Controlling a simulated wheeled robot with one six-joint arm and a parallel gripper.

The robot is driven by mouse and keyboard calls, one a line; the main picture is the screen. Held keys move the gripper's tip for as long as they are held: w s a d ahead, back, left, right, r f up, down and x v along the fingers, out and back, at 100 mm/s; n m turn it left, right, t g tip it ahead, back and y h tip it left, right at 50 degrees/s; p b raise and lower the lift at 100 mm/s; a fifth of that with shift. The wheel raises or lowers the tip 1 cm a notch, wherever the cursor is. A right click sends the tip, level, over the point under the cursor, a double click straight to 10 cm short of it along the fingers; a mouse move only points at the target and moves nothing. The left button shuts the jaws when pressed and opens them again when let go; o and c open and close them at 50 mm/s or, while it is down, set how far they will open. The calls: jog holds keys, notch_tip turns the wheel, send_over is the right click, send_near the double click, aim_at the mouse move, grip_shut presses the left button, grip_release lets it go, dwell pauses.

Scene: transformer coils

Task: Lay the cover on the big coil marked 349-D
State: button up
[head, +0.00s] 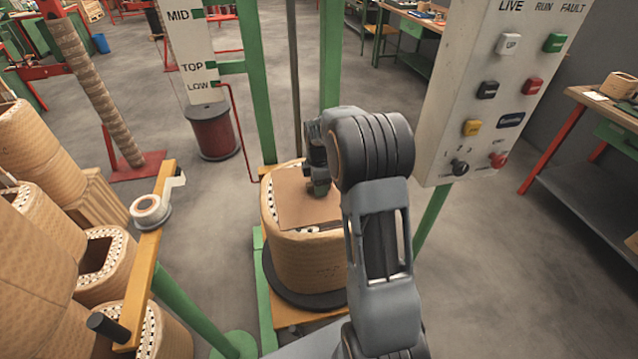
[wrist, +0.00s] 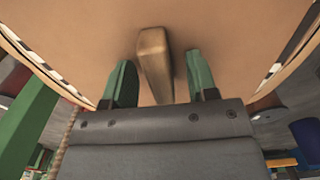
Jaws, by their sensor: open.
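A flat brown cover (head: 300,205) lies on top of the big wrapped coil (head: 305,262). Pale spacers of the coil's rim show around the cover's edge. No marking on this coil is legible to me. My gripper (head: 319,188) is right over the cover, pointing down. In the wrist view the cover (wrist: 75,30) fills the upper part, and its brown grip block (wrist: 154,62) stands between my two green fingers. The fingers are open, with a gap visible on each side of the block. My arm hides the right part of the coil top.
The coil stands on a dark round plate (head: 290,292) inside a green frame. A control box (head: 495,85) with buttons hangs at the right. More coils (head: 105,262) and a yellow bar (head: 150,262) with a tape roll crowd the left. Open floor lies at the right.

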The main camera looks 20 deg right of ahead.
notch_tip(320, 180, up, 14)
jog(key=p, duration=0.1)
jog(key=shift+p, duration=0.4)
jog(key=shift+f, duration=0.1)
jog(key=s+a+r+m+t+p, duration=0.1)
jog(key=s+a+r+m+p, duration=0.2)
jog(key=s+m, duration=0.2)
jog(key=s+a+r+m+t+p, duration=0.1)
jog(key=s+a+r+m+p, duration=0.2)
jog(key=s, duration=0.6)
jog(key=s+a+r+m+t+p, duration=0.1)
jog(key=s+a+r+m+p, duration=0.2)
jog(key=s+a+m, duration=0.2)
jog(key=shift+s+m+t+p, duration=0.3)
jog(key=shift+s+m, duration=1)
jog(key=shift+s, duration=0.25)
